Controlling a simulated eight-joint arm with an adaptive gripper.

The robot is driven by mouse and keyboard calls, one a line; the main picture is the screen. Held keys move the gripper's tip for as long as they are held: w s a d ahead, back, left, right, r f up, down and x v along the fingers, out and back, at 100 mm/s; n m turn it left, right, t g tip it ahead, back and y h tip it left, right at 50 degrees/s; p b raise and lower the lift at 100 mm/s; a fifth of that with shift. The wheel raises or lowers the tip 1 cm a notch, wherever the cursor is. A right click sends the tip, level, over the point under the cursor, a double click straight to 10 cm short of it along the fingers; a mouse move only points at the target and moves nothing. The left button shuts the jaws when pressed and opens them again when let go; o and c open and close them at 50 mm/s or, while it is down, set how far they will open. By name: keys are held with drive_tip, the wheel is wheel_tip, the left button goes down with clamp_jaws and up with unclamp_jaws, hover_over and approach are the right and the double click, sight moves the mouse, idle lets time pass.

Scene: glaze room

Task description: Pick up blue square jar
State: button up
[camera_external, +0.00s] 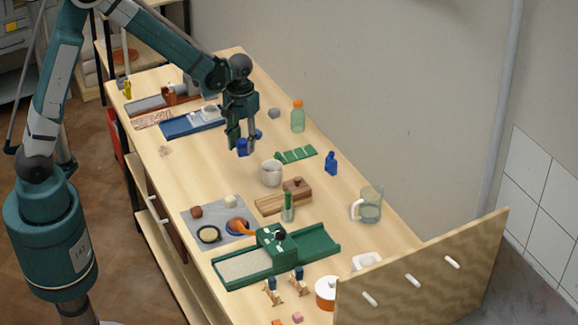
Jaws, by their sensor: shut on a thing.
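My gripper (243,148) points down over the middle of the wooden table. It is shut on a small dark blue jar (243,148), which I take to be the blue square jar. The fingers partly hide the jar. I cannot tell for sure whether the jar touches the table or is a little above it. Another blue piece (259,134) shows just behind the right finger, and I cannot tell what it is.
A white cup (271,173) stands close in front of the gripper. A green-strip piece (296,155), a blue bottle (331,163) and a green bottle with orange cap (298,117) are to the right. A blue tray (178,128) lies left. Bare table lies front-left of the gripper.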

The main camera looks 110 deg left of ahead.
drive_tip(key=shift+r, duration=1.2)
drive_tip(key=shift+c, duration=0.2)
